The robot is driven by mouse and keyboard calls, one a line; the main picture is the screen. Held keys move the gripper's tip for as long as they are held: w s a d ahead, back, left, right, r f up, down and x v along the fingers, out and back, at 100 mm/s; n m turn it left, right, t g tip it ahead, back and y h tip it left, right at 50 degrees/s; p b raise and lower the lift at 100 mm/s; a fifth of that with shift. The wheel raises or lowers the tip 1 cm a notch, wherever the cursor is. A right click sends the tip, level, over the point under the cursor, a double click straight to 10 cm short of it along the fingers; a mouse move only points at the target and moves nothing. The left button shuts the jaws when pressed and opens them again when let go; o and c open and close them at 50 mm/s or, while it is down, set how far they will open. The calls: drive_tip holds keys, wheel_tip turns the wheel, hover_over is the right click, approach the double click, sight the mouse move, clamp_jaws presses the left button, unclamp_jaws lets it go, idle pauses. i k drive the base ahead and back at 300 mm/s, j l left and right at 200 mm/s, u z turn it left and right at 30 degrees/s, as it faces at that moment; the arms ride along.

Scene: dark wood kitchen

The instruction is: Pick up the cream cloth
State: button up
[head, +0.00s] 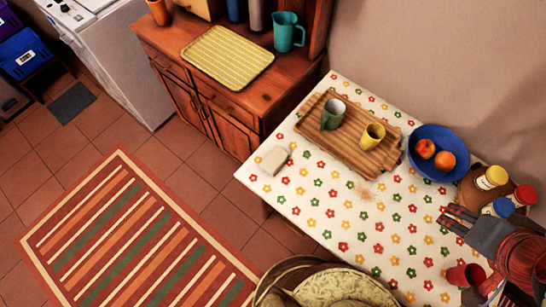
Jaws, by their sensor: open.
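The cream cloth (273,160) looks like a small, pale folded piece. It lies on the flowered table (310,235), near the table's left edge and left of the wooden board. My gripper (441,215) is at the right of the view, over the right part of the table, with its fingers pointing left. It is open and empty.
A wooden board (325,138) holds a green cup (332,113) and a yellow cup (372,137). A blue bowl (454,143) with fruit and several capped bottles stand right. A red cup (465,276) is near my gripper. Below the cloth, the tabletop is clear.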

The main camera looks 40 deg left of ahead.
sight(278, 158)
drive_tip(key=u, duration=1.85)
